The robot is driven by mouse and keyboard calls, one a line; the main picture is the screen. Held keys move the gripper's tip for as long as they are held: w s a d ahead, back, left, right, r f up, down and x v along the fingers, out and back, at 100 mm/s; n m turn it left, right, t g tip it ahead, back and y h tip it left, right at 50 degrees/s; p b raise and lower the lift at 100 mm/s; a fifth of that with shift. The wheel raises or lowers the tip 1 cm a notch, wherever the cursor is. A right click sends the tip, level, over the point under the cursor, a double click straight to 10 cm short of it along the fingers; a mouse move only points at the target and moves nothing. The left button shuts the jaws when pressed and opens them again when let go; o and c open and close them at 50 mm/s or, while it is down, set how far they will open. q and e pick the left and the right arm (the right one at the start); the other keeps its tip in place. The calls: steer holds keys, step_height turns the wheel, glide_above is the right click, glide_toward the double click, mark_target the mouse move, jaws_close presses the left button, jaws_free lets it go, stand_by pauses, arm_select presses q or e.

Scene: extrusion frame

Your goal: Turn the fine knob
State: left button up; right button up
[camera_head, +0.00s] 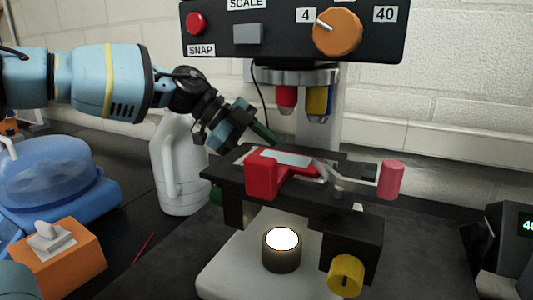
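A yellow knob (346,276) with a dark mark on its face sits low on the right of the microscope, on a black block (353,243) under the stage. No label shows beside it. An orange dial (338,31) with a white pointer is on the upper panel, between the labels 4 and 40. My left gripper (262,134) reaches in from the left, just above the left part of the black stage (235,175) and apart from the yellow knob. Its fingers are small and dark, and their opening is unclear. My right gripper is not in view.
A red holder (263,175) and a pink-red cylinder (391,179) on a lever sit on the stage. A lit lamp (281,250) stands below. A white jug (179,165), an orange box (62,262) and a blue device (50,175) stand left. A dark display unit (508,240) is at right.

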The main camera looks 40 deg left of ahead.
arm_select(q)
steer(key=shift+w+d+f, duration=0.2)
steer(key=shift+d+f, duration=0.05)
steer(key=shift+f, duration=0.05)
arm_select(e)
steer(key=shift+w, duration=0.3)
arm_select(q)
steer(key=shift+c, duration=0.2)
steer(key=c, duration=0.9)
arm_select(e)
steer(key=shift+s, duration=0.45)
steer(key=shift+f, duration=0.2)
